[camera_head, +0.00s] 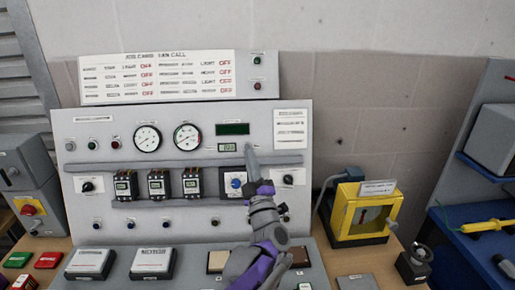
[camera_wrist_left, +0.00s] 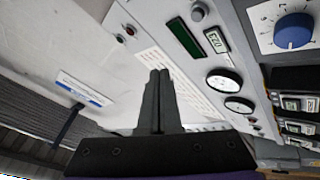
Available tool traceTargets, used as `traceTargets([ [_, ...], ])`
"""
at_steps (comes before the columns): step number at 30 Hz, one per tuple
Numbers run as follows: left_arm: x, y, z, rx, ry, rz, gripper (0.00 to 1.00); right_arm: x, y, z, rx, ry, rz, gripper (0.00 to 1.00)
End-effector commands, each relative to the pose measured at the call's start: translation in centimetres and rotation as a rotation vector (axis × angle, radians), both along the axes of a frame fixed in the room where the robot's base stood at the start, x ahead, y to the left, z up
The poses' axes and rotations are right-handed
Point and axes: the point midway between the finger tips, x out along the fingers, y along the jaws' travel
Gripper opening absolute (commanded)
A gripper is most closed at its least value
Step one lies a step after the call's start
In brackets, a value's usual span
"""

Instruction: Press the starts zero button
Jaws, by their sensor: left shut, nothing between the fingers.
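The upright grey control panel (camera_head: 95,160) carries a dark green display (camera_head: 232,128) with a small lit counter (camera_head: 227,147) below it. In the left wrist view, a round grey button (camera_wrist_left: 198,12) sits beside the counter (camera_wrist_left: 215,41); its label is not readable. My left gripper (camera_head: 249,149) is shut and empty, its tips in front of the panel just right of the counter. In the head view the tips cover that spot, so the button is hidden there. In the wrist view the fingertips (camera_wrist_left: 160,73) appear apart from the button. Contact cannot be told in the head view.
Two round gauges (camera_head: 148,138), a blue knob (camera_head: 236,183) and several small meters share the panel. A sign board (camera_head: 160,77) stands above it. A yellow box (camera_head: 362,210) stands to the right, a grey box with a red knob (camera_head: 38,190) to the left.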

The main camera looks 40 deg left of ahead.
Motion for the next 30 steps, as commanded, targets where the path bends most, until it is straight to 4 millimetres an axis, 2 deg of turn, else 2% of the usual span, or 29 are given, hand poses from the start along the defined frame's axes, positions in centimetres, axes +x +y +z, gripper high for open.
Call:
traceTargets([
  [11, 0.6, 0.5, -0.4, 0.001, 0.003, -0.001, 0.0, -0.1, 0.0, -0.4, 0.0, 0.001, 0.0, 0.5],
  [24, 4.9, 4.0, -2.4, 0.001, 0.003, -0.001, 0.0, -0.4, 0.0, -2.3, 0.0, 0.008, 0.0, 0.5],
  [30, 6.0, 5.0, -2.9, 0.001, 0.002, -0.002, 0.0, -0.4, 0.0, -2.6, 0.0, 0.009, 0.0, 0.5],
])
